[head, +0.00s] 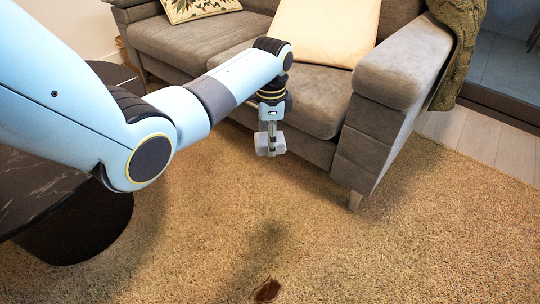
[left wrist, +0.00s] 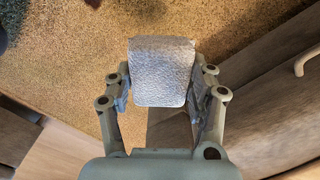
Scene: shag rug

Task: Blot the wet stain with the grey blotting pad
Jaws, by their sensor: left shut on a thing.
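My left gripper (head: 271,139) is shut on the grey blotting pad (head: 264,147) and holds it above the rug, in front of the sofa. In the left wrist view the pad (left wrist: 162,72) is a pale grey, rough-faced block between the two fingers. The wet stain (head: 267,291) is a small dark brown patch on the rug at the bottom of the head view. The pad is well apart from it. In the left wrist view I cannot tell whether the darker brown area at the top is stain or shadow. My right gripper is out of view.
A tan shag rug (head: 430,240) covers the floor, mostly clear. A grey sofa (head: 385,125) with cushions and a throw stands close behind the gripper. A round black table (head: 75,225) stands at the left, under my arm. Wood floor shows at the right.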

